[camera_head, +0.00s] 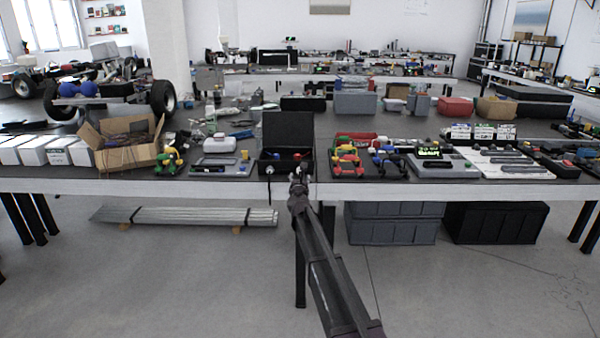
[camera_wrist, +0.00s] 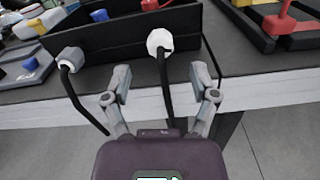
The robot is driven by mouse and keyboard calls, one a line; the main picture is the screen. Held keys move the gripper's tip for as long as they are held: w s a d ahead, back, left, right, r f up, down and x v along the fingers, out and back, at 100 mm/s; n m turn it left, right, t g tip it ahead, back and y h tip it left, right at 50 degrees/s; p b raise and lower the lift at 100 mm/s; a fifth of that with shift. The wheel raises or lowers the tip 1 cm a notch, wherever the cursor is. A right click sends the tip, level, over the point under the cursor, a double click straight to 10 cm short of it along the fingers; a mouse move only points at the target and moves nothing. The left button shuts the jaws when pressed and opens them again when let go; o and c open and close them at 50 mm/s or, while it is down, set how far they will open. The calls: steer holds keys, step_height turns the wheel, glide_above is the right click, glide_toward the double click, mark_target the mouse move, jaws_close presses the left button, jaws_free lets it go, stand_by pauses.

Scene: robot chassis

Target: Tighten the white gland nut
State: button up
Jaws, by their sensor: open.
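A black open box (camera_head: 287,135) stands at the front edge of the table; its front wall (camera_wrist: 115,38) fills the top of the wrist view. The white gland nut (camera_wrist: 160,41) sits on that wall with a black cable hanging from it. A second, greyer gland (camera_wrist: 70,59) with its own black cable is to its left; a pale gland (camera_head: 269,170) also shows in the head view. My gripper (camera_wrist: 162,78) is open and empty, its fingers spread on either side of the white nut's cable, short of the nut. In the head view my gripper (camera_head: 299,178) hides part of the box front.
The table edge (camera_wrist: 265,88) runs below the box. A cardboard box (camera_head: 127,150), a grey device (camera_head: 220,163) and colourful parts (camera_head: 347,160) stand beside the black box. Dark bins (camera_head: 395,222) are under the table. The floor in front is clear.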

steer(key=shift+w+d, duration=0.1)
steer(key=shift+w, duration=2.75)
jaws_close()
